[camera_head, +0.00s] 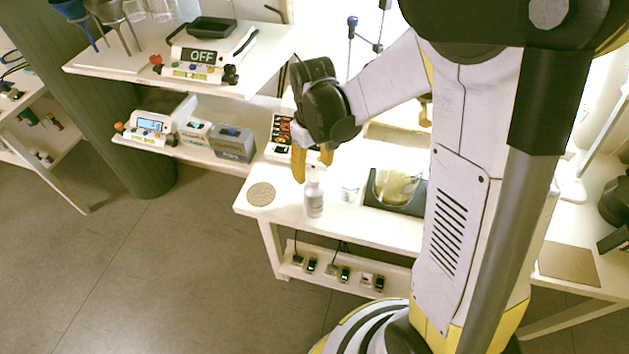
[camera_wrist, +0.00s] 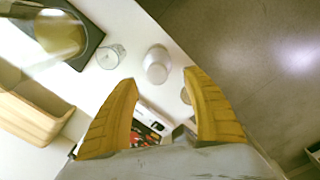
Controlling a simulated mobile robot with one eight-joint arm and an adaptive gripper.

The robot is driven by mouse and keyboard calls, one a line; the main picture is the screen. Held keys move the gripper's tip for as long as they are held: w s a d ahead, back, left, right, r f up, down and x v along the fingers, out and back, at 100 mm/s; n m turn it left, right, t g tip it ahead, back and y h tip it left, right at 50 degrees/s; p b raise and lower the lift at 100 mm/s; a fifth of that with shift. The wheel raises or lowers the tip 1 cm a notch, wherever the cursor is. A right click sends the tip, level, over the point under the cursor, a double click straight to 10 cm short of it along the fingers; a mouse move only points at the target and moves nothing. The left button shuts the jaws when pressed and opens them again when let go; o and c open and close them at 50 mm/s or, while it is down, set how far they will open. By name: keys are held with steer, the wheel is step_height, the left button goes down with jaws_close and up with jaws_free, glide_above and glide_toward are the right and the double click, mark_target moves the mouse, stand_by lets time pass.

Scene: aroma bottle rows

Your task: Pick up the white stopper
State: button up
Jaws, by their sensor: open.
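A white bottle (camera_head: 314,201) stands upright near the front edge of the white table. Its narrower white top, the stopper (camera_head: 313,174), points up towards my gripper (camera_head: 312,168). In the wrist view the bottle is seen from above, and the stopper (camera_wrist: 157,73) shows as a pale round end. My gripper (camera_wrist: 160,84) has its two yellow fingers spread, with nothing held between them. In the head view the fingers are close above the bottle and beside its top; whether they touch it cannot be told.
A small clear glass (camera_head: 350,193) stands right of the bottle. A black tray (camera_head: 417,207) with an amber-filled vessel (camera_head: 394,187) is farther right. A round cork mat (camera_head: 261,194) lies left. A rack with dark and red items (camera_head: 280,133) is behind, and a wooden box (camera_wrist: 30,115) is nearby.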

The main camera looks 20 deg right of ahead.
mark_target(314, 175)
steer(key=f, duration=0.1)
steer(key=f+b, duration=0.1)
steer(key=f, duration=0.2)
steer(key=shift+w+d+f+b, duration=0.2)
steer(key=shift+w+b, duration=0.1)
steer(key=shift+b, duration=0.1)
steer(key=shift+r, duration=0.1)
steer(key=c, duration=1.1)
steer(key=shift+r, duration=0.15)
steer(key=shift+c, duration=0.2)
step_height(314, 175, up, 5)
steer(key=p, duration=0.2)
steer(key=shift+s+d+f+p, duration=0.1)
steer(key=shift+f+p, duration=0.1)
steer(key=shift+p, duration=0.1)
steer(key=s+d+r+p, duration=0.3)
steer(key=s+d+r, duration=0.3)
steer(key=d, duration=0.3)
steer(key=shift+d, duration=0.4)
steer(key=shift+w, duration=0.1)
